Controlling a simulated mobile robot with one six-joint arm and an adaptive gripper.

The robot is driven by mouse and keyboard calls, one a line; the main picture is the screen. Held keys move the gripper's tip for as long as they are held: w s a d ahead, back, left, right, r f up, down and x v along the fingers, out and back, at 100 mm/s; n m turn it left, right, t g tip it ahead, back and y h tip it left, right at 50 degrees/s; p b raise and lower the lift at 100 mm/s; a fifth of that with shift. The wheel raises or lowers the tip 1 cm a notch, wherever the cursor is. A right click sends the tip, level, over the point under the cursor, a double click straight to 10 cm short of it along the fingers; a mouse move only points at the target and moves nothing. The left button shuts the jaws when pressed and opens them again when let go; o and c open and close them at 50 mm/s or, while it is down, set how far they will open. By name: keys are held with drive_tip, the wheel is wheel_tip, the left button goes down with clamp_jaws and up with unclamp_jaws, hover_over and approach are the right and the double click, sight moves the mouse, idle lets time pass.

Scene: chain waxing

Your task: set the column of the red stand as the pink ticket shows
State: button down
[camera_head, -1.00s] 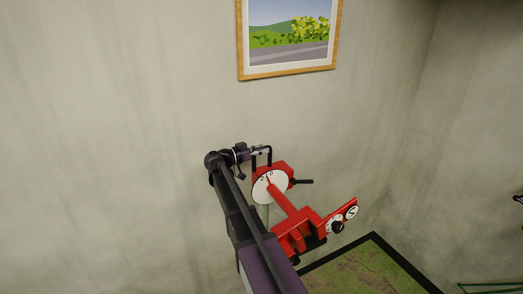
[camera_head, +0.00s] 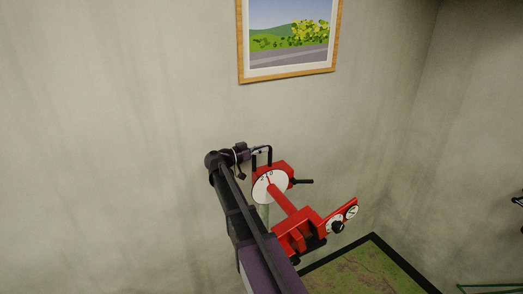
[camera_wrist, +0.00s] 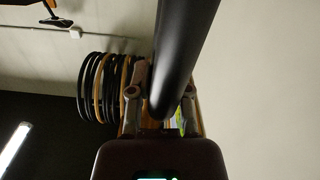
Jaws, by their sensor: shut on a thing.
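The red stand (camera_head: 284,202) is near the wall in the head view, right of my arm. It has a white dial disc (camera_head: 266,189) with small dark marks, a red bar running down to a red clamp (camera_head: 297,233), and a black lever (camera_head: 302,181). My gripper (camera_head: 257,153) is at the black bent handle (camera_head: 269,156) above the disc. In the wrist view my gripper (camera_wrist: 160,92) is shut on a thick black bar (camera_wrist: 182,50), which I take to be this handle. The pink ticket is not in view.
Two small round gauges (camera_head: 342,219) with a black knob sit on the stand's right end. A framed picture (camera_head: 287,75) hangs above. A dark-edged green mat (camera_head: 370,268) lies below right. Several hoops or tyres (camera_wrist: 97,88) hang behind in the wrist view.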

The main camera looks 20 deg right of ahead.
drive_tip(key=shift+r+p, duration=4.1)
drive_tip(key=shift+r, duration=0.4)
drive_tip(key=c, duration=0.6)
unclamp_jaws()
drive_tip(key=shift+f, duration=0.1)
drive_tip(key=shift+a, duration=0.1)
drive_tip(key=shift+s+a, duration=0.2)
drive_tip(key=shift+a, duration=5.7)
